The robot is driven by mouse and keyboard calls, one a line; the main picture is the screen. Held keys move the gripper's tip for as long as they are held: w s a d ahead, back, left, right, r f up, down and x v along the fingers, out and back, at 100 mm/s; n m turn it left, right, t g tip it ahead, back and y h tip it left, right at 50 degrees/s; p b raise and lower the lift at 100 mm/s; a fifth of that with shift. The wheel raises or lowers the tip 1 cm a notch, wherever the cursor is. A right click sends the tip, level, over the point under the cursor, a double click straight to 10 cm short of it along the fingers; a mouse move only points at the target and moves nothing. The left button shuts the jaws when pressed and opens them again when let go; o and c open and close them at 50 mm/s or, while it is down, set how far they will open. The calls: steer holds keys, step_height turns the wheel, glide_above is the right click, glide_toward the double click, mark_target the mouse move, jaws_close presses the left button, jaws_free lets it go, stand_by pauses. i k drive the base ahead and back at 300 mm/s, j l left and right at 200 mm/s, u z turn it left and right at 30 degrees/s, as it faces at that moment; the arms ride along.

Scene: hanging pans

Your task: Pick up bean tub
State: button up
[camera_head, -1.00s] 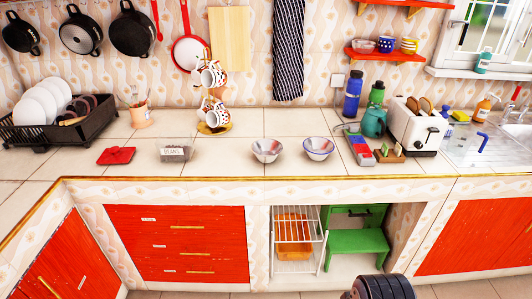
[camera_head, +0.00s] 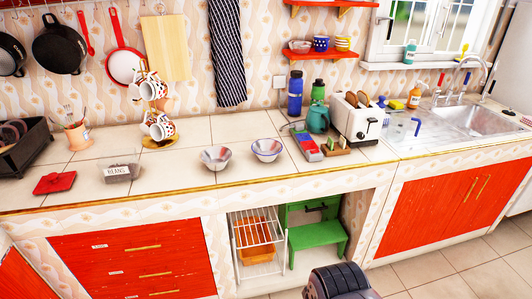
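The bean tub (camera_head: 119,171) is a small clear tub with dark contents and a white label reading "BEANS". It stands on the tiled counter (camera_head: 190,180) at the left, near the front edge. My gripper's fingers do not show. Only a dark, ribbed, rounded part, likely of my arm, shows at the bottom edge, low in front of the cabinets and well away from the tub.
A red square lid-like piece (camera_head: 54,183) lies left of the tub. A utensil pot (camera_head: 77,136) and a cup stand (camera_head: 159,140) are behind it. Two bowls (camera_head: 216,158) sit to its right. A black dish rack (camera_head: 22,150) is at the far left.

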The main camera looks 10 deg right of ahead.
mark_target(124, 165)
steer(key=i+j+u, duration=0.1)
steer(key=i+j, duration=0.35)
steer(key=i+j+u, duration=0.15)
steer(key=i+j, duration=0.25)
steer(key=i, duration=0.2)
steer(key=i+j+u, duration=0.1)
steer(key=i+j, duration=0.3)
steer(key=i, duration=0.15)
